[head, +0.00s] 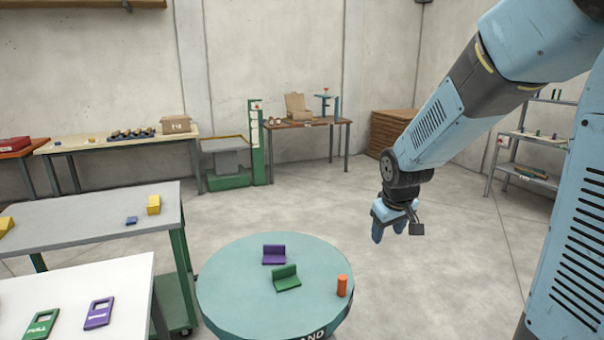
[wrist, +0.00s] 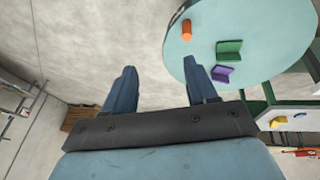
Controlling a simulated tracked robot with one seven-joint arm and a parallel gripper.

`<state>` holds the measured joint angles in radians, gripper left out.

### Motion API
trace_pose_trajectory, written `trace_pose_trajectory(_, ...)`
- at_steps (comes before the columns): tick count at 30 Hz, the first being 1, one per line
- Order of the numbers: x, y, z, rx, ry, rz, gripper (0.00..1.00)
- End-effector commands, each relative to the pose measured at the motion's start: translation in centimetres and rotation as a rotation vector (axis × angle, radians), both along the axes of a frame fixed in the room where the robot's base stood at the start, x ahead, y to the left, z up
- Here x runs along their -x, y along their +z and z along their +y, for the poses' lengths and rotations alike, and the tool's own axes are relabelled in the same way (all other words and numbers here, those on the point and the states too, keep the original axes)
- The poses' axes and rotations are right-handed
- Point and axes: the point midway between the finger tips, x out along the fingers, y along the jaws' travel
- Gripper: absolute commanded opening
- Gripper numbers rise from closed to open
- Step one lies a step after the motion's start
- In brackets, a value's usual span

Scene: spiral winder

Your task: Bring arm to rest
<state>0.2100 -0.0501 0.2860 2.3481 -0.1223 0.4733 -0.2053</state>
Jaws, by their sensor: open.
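My gripper (head: 391,228) hangs at the end of my blue arm, to the right of the round table and above the floor. In the wrist view its two blue fingers (wrist: 160,88) are apart with nothing between them, so it is open and empty. The round teal table (head: 225,290) bears a purple angled piece (head: 274,255), a green angled piece (head: 286,278) and an orange cylinder (head: 342,286). In the wrist view the orange cylinder (wrist: 187,30) stands near the table's edge, beyond the fingers.
A white table (head: 75,290) with green and purple plates and a grey table (head: 90,215) with yellow and blue pieces stand at left. Workbenches (head: 110,143) line the back wall. A shelf (head: 530,140) stands at right. The floor around my gripper is clear.

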Motion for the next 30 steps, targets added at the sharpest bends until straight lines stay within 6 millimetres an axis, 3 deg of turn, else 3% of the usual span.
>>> trace_pose_trajectory(6,4.5,4.6,-0.7,-0.002,-0.087,-0.036,0.57)
trace_pose_trajectory(15,11.2,9.4,-1.5,-0.049,-0.201,-0.079,0.57)
trace_pose_trajectory(24,18.2,12.2,-2.1,-0.137,-0.294,-0.114,0.57)
trace_pose_trajectory(30,21.2,12.9,-2.3,-0.186,-0.328,-0.123,0.57)
